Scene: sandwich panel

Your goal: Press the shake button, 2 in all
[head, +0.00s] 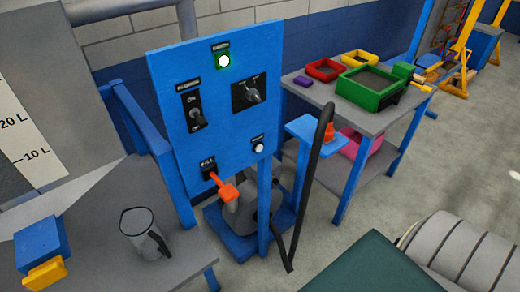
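A blue upright panel (215,110) stands at centre left. A small round white button (259,147) sits at its lower right under a small label too blurred to read; it may be the shake button. A dark rotary knob (253,95) is on the right. An orange lever (228,191) sticks out at the lower left under a label that seems to read "FILL". Neither gripper is in view.
A grey table (190,262) at front left bears a clear jug (143,233) and a blue-and-yellow block (42,250). A black hose (318,165) hangs right of the panel. A shelf table (385,122) with coloured trays stands behind. A dark green surface (372,268) fills the front right.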

